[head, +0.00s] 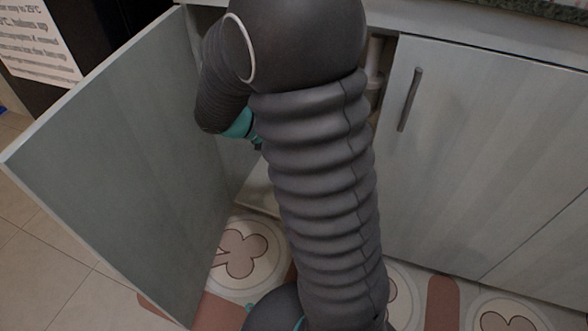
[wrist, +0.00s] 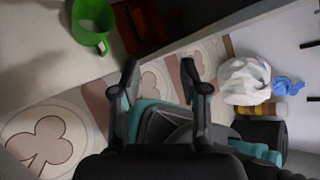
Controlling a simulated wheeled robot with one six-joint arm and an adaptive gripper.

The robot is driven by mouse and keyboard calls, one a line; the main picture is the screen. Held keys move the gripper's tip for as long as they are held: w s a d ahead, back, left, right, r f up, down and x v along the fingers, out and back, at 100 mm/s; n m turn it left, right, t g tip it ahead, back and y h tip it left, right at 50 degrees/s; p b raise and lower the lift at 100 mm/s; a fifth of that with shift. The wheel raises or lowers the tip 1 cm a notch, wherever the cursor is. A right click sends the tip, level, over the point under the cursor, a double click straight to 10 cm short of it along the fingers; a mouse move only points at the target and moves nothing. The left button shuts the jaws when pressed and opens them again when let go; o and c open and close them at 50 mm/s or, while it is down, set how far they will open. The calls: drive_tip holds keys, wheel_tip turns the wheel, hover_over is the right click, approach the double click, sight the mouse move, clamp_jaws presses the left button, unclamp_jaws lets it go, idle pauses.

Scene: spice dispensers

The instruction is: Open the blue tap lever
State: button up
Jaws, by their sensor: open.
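I cannot make out the blue tap lever for certain in either view. A small crumpled-looking blue thing (wrist: 287,86) lies at the right of the wrist view, but I cannot tell that it is a lever. My gripper (wrist: 160,75) is open in the wrist view, with its two dark fingers apart and nothing between them. In the head view my arm covers most of the open cabinet, and the gripper's fingers are hidden. A pale pipe (head: 374,60) shows behind the arm, beside the shut door.
An open cabinet door (head: 120,160) stands at the left. A shut door (head: 480,150) with a dark handle (head: 410,99) is at the right. The wrist view shows a green cup (wrist: 92,22) and a white bag (wrist: 245,80). A clover-patterned mat (wrist: 45,140) covers floor.

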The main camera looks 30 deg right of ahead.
drive_tip(key=s+a+r+m+t+y+b, duration=0.1)
drive_tip(key=s+a+r+m+t+y, duration=0.2)
drive_tip(key=s+a+m+y, duration=0.4)
drive_tip(key=shift+s+a+r+m+t, duration=0.5)
drive_tip(key=shift+s+m, duration=0.95)
drive_tip(key=shift+m, duration=2.35)
drive_tip(key=shift+r, duration=0.1)
